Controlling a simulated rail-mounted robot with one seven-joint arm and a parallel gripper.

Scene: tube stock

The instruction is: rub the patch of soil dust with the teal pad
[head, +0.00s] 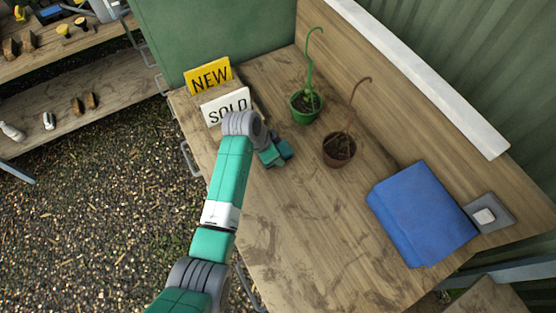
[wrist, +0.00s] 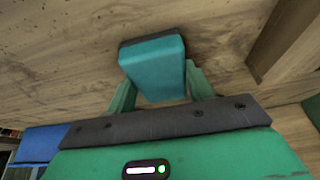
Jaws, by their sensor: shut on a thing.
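The teal pad (wrist: 155,62) is a block with a dark edge along its far side, held between my gripper's two green fingers (wrist: 162,90) in the wrist view. In the head view the pad (head: 284,150) shows at the end of my gripper (head: 274,154), low over the wooden bench (head: 290,215), left of the two pots. I cannot tell whether the pad touches the wood. Brown smudges and streaks mark much of the bench; I cannot pick out the patch of soil dust for certain. My arm hides part of the bench's left side.
A green pot (head: 305,112) and a brown pot (head: 339,150) with hooked stems stand right of my gripper. NEW (head: 209,77) and SOLD (head: 227,106) signs stand behind it. The bench's front middle is clear.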

